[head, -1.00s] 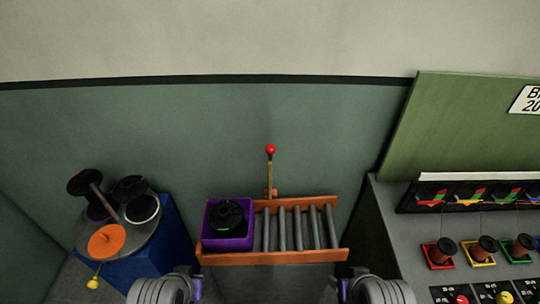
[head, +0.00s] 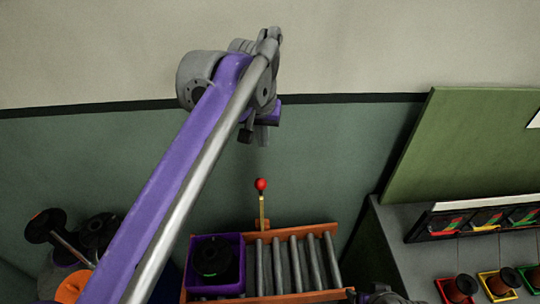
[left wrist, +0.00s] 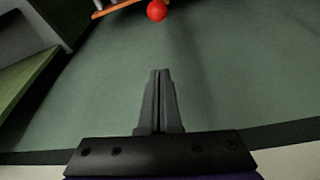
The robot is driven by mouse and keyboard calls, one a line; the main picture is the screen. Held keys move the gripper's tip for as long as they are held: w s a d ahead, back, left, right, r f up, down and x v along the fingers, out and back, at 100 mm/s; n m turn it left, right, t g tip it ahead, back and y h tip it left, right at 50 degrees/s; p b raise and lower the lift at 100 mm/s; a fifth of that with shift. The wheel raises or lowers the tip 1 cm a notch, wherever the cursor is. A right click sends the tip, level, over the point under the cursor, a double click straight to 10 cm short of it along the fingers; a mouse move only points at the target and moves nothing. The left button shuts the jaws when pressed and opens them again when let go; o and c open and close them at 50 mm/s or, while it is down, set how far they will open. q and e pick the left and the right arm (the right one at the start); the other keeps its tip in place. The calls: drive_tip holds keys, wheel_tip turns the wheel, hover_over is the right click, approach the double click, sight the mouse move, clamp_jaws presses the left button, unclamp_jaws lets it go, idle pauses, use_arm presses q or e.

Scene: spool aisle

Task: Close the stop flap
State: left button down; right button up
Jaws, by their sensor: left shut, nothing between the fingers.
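A yellow lever (head: 262,210) with a red ball knob (head: 261,184) stands upright at the back edge of the roller track (head: 292,236). The red knob also shows at the top of the left wrist view (left wrist: 157,11). I cannot make out a separate flap plate. My left gripper (head: 262,142) hangs in front of the wall, above the knob in the head view and apart from it. In the left wrist view its fingers (left wrist: 159,72) are together and empty. Only a bit of my right arm shows at the bottom edge; its gripper cannot be made out.
A purple bin (head: 240,290) with a black spool (head: 213,259) sits on the track's left end. Spools on a turntable stand at left, partly behind my left arm. A grey bench (head: 389,232) with small coloured trays is at right.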

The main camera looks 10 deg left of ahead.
use_arm(q)
wheel_tip(320, 180, down, 9)
drive_tip(key=s, duration=0.1)
drive_tip(key=shift+s, duration=0.25)
idle(0.6)
